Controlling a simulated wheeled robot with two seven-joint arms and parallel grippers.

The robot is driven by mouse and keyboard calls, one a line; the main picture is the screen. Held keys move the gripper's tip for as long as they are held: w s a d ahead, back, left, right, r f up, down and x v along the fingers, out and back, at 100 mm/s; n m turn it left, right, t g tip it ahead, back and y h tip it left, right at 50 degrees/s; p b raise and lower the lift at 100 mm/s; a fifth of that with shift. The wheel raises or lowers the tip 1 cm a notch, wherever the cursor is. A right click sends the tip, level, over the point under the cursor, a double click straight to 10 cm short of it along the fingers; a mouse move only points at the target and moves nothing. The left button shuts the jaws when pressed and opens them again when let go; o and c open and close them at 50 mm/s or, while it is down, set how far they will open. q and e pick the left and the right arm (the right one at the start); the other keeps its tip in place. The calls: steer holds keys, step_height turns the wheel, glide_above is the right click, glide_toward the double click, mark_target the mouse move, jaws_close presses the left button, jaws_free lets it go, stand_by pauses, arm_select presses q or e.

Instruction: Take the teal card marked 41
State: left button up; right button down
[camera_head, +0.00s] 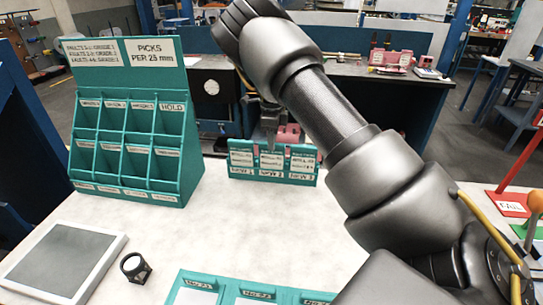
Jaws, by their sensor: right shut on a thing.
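A low teal holder (232,172) stands at the back of the white table, with several labelled cards side by side at its front. Their print is too small to read, so I cannot tell which is marked 41. My right gripper (269,142) reaches down from above to the middle card (271,160) and is shut on it at its top edge. The card still stands in line with its neighbours in the holder. My arm hides part of the space behind. My left gripper is not in view.
A tall teal rack (128,135) with empty compartments stands at left. A grey framed pad (62,262) and a small black ring-shaped object (135,267) lie in front. A teal tray (232,283) is at the front edge. The white table's middle is clear.

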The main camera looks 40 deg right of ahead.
steer(key=shift+r, duration=0.1)
steer(key=shift+r+p, duration=0.55)
step_height(320, 180, up, 6)
steer(key=p, duration=0.5)
steer(key=shift+r, duration=0.2)
steer(key=shift+f, duration=0.1)
